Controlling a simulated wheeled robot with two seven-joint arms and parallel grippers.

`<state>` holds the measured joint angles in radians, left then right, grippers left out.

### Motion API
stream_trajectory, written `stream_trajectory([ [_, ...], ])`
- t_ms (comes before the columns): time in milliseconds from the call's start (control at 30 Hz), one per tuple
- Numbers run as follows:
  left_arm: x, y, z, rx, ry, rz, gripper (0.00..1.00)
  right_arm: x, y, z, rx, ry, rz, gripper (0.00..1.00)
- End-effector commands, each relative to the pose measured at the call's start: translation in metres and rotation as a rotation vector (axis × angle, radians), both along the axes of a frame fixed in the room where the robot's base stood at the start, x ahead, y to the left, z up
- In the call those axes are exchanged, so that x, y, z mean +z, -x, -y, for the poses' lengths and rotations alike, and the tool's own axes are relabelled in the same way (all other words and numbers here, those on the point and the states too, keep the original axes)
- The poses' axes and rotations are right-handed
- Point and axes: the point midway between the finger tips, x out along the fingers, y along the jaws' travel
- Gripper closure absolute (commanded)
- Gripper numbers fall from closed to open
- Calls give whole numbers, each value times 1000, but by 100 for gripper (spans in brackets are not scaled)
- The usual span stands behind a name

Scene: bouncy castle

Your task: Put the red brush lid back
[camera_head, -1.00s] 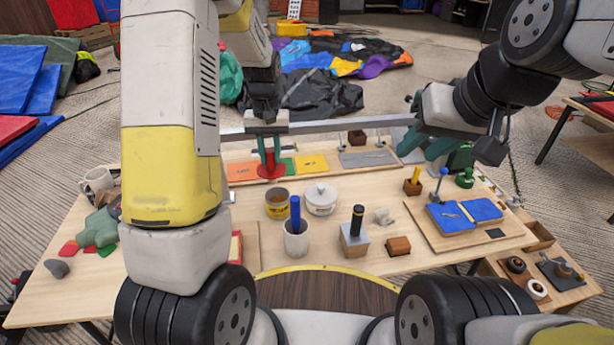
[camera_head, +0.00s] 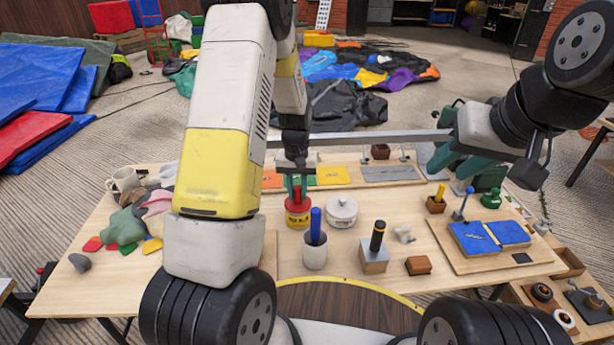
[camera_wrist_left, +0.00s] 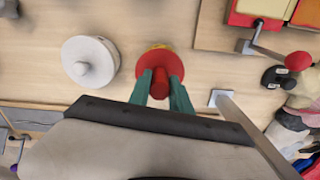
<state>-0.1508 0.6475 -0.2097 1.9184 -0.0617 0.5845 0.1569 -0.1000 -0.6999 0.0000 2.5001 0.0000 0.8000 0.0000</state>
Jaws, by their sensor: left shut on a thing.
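The red brush lid (camera_head: 296,204) is at the top of the yellow can (camera_head: 298,219) in the head view; I cannot tell if it is fully seated. In the left wrist view the lid (camera_wrist_left: 168,64) covers most of the can, with a strip of yellow rim (camera_wrist_left: 152,47) showing at one side. My left gripper (camera_head: 297,186) is above the can, its teal fingers shut on the lid's red knob (camera_wrist_left: 160,82). My right gripper (camera_head: 443,160) is over the back right of the table, its teal fingers apart and empty.
A white lidded pot (camera_head: 342,212) stands close right of the can. A white cup with a blue stick (camera_head: 315,252) stands just in front. A metal bar (camera_head: 370,138) crosses behind.

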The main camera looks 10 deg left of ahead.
Motion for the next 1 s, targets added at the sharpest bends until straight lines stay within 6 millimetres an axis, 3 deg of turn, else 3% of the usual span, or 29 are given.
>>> stream_trajectory([
  [167,-3,0,0,0,0,-1,100,0,0,0,0,0,0,64],
  [200,-3,0,0,0,0,-1,68,0,0,0,0,0,0,64],
  [300,-3,0,0,0,0,-1,54,0,0,0,0,0,0,64],
  [667,2,0,0,0,0,2,54,0,0,0,0,0,0,64],
  [767,14,-1,1,0,1,3,54,0,0,0,0,0,0,64],
  [1000,66,-1,1,0,1,6,54,0,0,0,0,0,0,64],
])
